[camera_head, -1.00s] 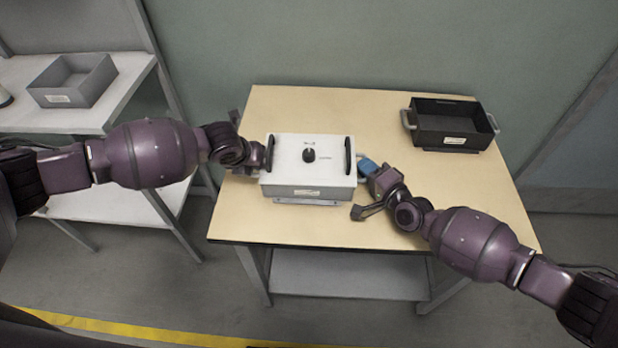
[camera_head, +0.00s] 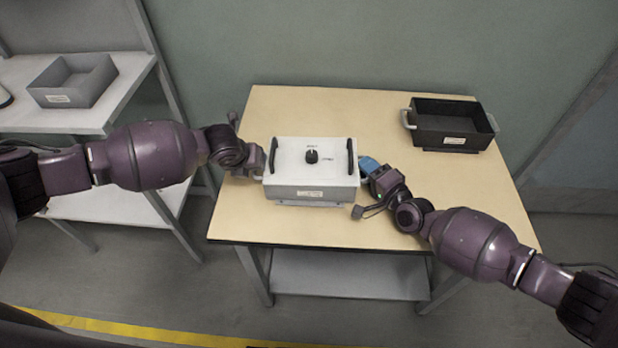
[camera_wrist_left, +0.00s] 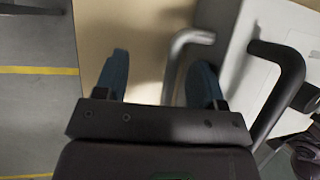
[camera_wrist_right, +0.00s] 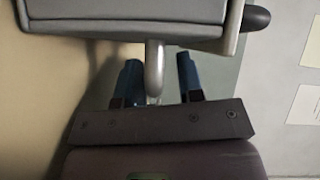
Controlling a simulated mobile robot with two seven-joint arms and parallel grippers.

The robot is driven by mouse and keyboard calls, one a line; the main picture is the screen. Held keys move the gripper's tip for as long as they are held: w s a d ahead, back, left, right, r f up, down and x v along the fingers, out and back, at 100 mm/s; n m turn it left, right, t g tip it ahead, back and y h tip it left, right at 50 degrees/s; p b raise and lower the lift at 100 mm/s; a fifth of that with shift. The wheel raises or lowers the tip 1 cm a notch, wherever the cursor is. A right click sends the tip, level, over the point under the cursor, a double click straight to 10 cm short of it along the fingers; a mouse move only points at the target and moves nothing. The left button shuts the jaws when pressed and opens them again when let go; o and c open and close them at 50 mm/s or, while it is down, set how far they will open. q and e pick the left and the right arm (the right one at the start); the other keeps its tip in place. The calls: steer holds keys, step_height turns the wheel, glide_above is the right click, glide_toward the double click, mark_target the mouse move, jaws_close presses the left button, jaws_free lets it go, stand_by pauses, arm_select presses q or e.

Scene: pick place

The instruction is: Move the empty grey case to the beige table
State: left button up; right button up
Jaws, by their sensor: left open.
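The light grey case (camera_head: 311,184) sits on the beige table (camera_head: 300,225), with a closed-looking top, two black handles and a black knob. Its inside is hidden. My left gripper (camera_head: 262,165) is at its left side. In the left wrist view its blue fingers are apart, with the case's metal side handle (camera_wrist_left: 188,42) between them. My right gripper (camera_head: 367,167) is at the case's right side. In the right wrist view its fingers are apart around the other side handle (camera_wrist_right: 154,72), with gaps visible.
A black open bin (camera_head: 450,124) with side handles stands at the back right of the beige table. A grey open bin (camera_head: 72,82) sits on a shelf unit (camera_head: 100,118) at the left. The table's front and back middle are clear.

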arm_select(q)
steer(key=shift+d+r, duration=0.3)
steer(key=shift+d, duration=0.4)
arm_select(e)
steer(key=shift+s+a+r, duration=0.15)
steer(key=shift+s+a, duration=0.1)
steer(key=shift+a, duration=0.35)
arm_select(q)
steer(key=shift+r, duration=0.15)
steer(key=shift+s+a+r, duration=0.1)
steer(key=shift+r, duration=0.1)
steer(key=v, duration=0.7)
steer(key=shift+a, duration=0.4)
arm_select(e)
steer(key=shift+w+d, duration=0.1)
arm_select(q)
steer(key=shift+s, duration=0.1)
steer(key=shift+a+f, duration=0.1)
arm_select(e)
steer(key=o, duration=0.3)
steer(key=shift+d, duration=0.1)
steer(key=shift+o, duration=0.2)
